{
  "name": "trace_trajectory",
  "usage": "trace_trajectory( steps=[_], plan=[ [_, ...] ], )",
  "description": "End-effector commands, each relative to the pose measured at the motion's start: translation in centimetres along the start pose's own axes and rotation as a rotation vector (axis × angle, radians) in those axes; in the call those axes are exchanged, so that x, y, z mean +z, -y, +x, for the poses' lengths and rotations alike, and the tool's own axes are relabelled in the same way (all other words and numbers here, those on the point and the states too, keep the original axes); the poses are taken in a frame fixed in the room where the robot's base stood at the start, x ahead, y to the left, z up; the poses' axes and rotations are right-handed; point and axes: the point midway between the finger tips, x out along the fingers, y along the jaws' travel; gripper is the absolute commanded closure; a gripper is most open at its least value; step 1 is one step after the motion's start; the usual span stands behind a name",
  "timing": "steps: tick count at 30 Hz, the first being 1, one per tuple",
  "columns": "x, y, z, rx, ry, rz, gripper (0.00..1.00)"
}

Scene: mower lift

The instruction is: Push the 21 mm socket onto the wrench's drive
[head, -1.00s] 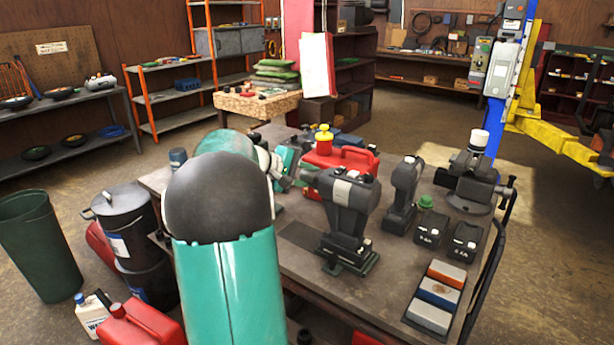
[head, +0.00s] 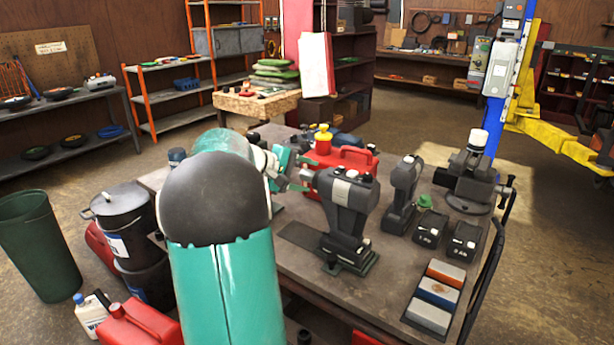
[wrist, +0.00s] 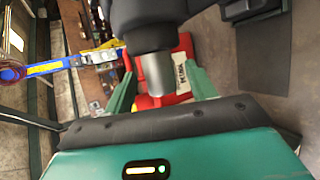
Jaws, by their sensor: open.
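The wrench (head: 347,205) stands upright on the workbench, a dark grey power tool with its nose pointing left. In the wrist view its black nose (wrist: 150,35) comes down from the top. A silver cylinder that looks like the 21 mm socket (wrist: 155,76) is in line with the nose and against its end. I cannot tell how far it sits on the drive, which is hidden. My gripper (wrist: 163,87) is open, with one green finger on each side of the socket and visible gaps between. In the head view my gripper (head: 293,181) is at the nose, partly hidden by my arm.
A red petrol can (head: 338,160) stands behind the wrench. A second dark tool (head: 403,195), two black batteries (head: 448,234) and a vise (head: 474,185) are to the right. A tray with coloured boxes (head: 437,295) lies at the front right. The bench in front of the wrench is partly clear.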

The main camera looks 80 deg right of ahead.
Motion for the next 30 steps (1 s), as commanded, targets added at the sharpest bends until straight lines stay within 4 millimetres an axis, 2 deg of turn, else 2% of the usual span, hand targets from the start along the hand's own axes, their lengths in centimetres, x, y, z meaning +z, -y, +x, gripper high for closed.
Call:
trace_trajectory(
  steps=[12, 18, 22, 30],
  plan=[
    [-0.1, 0.0, -8.7, 0.001, -0.005, 0.0, 0.44],
    [-0.1, 0.0, -11.9, 0.0, -0.003, 0.0, 0.44],
    [0.0, 0.0, -12.8, 0.0, -0.002, 0.0, 0.44],
    [0.0, 0.0, -12.9, 0.0, -0.001, 0.0, 0.44]
  ],
)
